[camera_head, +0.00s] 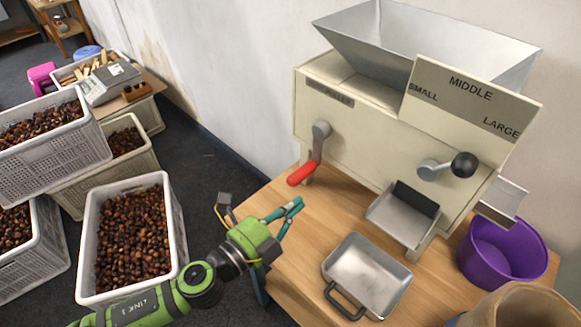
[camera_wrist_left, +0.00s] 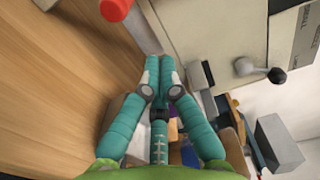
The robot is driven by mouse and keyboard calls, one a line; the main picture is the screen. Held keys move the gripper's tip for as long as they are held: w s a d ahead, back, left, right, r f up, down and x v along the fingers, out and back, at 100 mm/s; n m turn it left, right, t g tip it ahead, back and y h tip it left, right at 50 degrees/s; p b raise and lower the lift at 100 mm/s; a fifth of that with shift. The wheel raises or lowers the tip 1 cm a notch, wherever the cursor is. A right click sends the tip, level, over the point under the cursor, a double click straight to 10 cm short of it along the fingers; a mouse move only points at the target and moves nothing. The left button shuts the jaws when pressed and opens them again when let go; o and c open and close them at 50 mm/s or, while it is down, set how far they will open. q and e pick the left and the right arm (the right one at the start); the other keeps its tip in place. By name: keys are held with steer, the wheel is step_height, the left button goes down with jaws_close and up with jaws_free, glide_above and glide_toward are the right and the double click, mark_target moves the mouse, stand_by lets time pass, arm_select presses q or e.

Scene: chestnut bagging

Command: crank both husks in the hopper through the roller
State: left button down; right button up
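The cream roller machine (camera_head: 350,130) stands on the wooden table with a grey metal hopper (camera_head: 440,35) on top. No husks show in the visible part of the hopper; its bottom is hidden. A crank with a red handle (camera_head: 302,174) hangs down on the machine's left front; the handle also shows at the top of the left wrist view (camera_wrist_left: 116,10). My left gripper (camera_head: 298,205) is in front of the crank, below the red handle and apart from it. Its teal fingers (camera_wrist_left: 160,65) are together at the tips with nothing between them. My right gripper is out of view.
A black-knobbed lever (camera_head: 448,167) and a metal chute (camera_head: 404,216) are on the machine's front. A metal tray (camera_head: 367,277), purple bucket (camera_head: 500,255) and brown sack (camera_head: 520,305) are nearby. Crates of chestnuts (camera_head: 88,290) stand on the floor at left.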

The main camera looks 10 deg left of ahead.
arm_select(q)
steer(key=w+d+f+b, duration=0.1)
steer(key=w+d+f, duration=0.15)
steer(key=w, duration=0.55)
steer(key=w+a+r, duration=0.6)
steer(key=w+a, duration=0.1)
steer(key=a, duration=0.3)
step_height(320, 180, up, 14)
steer(key=p, duration=1.7)
glide_above(296, 175)
steer(key=w, duration=0.1)
steer(key=s+d+f+b, duration=0.3)
steer(key=s+d+f, duration=0.1)
steer(key=d+f, duration=0.15)
step_height(296, 175, down, 7)
steer(key=s+d+b, duration=0.2)
steer(key=b, duration=0.5)
steer(key=w+a+f+b, duration=0.4)
steer(key=a+b, duration=0.1)
steer(key=w+a+f+b, duration=0.2)
steer(key=f+b, duration=0.1)
steer(key=shift+a, duration=0.35)
steer(key=shift+w+a, duration=0.4)
steer(key=shift+a, duration=0.2)
